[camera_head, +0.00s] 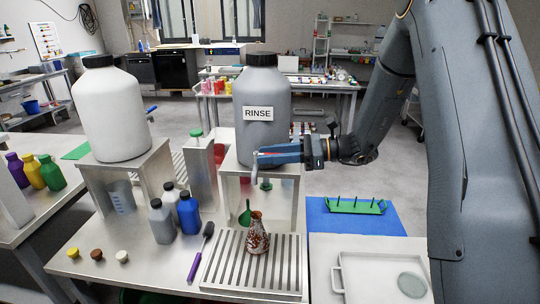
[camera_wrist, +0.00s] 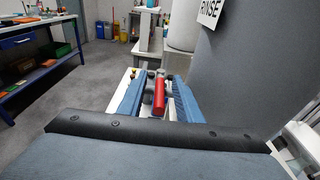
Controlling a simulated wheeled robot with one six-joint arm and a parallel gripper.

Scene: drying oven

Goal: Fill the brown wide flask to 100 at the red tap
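The brown wide flask (camera_head: 257,238), mottled brown and white with a narrow neck, stands upright on the slatted metal rack (camera_head: 226,284). Its level and any scale cannot be read. My gripper (camera_head: 268,156) is in front of the grey RINSE tank (camera_head: 266,92), above the flask in the picture. In the wrist view, a red handle (camera_wrist: 159,97) lies between my blue fingers, with gaps visible beside it. I take it for the red tap; contact with the fingers is not clear. A thin grey piece hangs beside the fingertips. The flask is not visible in the wrist view.
A white tank (camera_head: 108,112) stands on a metal stand at left. A white tray (camera_head: 340,280) and blue mat (camera_head: 345,222) lie right.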

